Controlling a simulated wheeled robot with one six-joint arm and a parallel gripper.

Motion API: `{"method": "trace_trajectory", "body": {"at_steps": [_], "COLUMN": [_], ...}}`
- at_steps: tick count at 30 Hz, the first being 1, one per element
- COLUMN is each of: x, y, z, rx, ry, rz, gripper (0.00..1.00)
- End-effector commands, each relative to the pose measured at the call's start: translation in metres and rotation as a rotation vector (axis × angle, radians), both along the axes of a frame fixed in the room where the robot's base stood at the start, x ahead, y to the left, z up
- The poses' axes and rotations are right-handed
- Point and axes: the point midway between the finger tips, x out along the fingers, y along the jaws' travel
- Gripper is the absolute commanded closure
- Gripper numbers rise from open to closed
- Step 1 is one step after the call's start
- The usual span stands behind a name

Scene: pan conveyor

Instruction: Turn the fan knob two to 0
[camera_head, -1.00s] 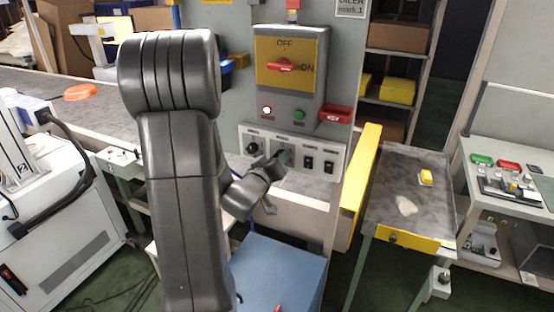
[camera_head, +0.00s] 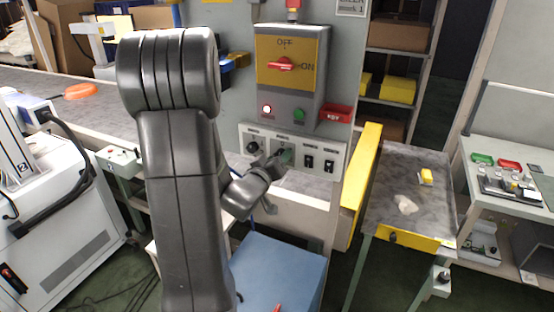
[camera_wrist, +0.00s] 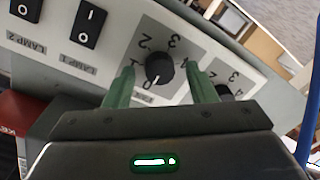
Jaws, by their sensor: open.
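My gripper (camera_wrist: 160,78) is open, with one green finger on each side of the knob; I see gaps and no clear contact. In the head view my gripper (camera_head: 284,157) is at the control panel (camera_head: 290,173) and hides this knob.
The other fan knob (camera_head: 252,147) is to the left; in the wrist view it is partly behind the right finger. Lamp switches (camera_wrist: 88,26) sit beside the dial. Above is the yellow and grey ON/OFF switch box (camera_head: 287,75). A yellow post (camera_head: 362,180) stands to the right.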

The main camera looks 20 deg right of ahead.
Motion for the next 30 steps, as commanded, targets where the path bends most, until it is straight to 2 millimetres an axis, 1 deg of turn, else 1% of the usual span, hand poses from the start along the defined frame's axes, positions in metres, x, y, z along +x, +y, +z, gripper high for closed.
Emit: {"method": "trace_trajectory", "body": {"at_steps": [5, 15, 18, 21, 24, 30], "x": [-0.014, -0.061, -0.073, -0.081, -0.087, -0.091], "y": [0.016, 0.069, 0.082, 0.091, 0.097, 0.101], "z": [0.000, 0.004, 0.005, 0.006, 0.007, 0.007], "rx": [-0.001, 0.001, 0.000, 0.000, 0.000, -0.001], "ry": [-0.002, -0.001, -0.002, -0.001, -0.002, 0.001], "rz": [0.002, 0.005, 0.005, 0.004, 0.002, 0.000], "gripper": [0.49, 0.49, 0.49, 0.49, 0.49, 0.49]}}
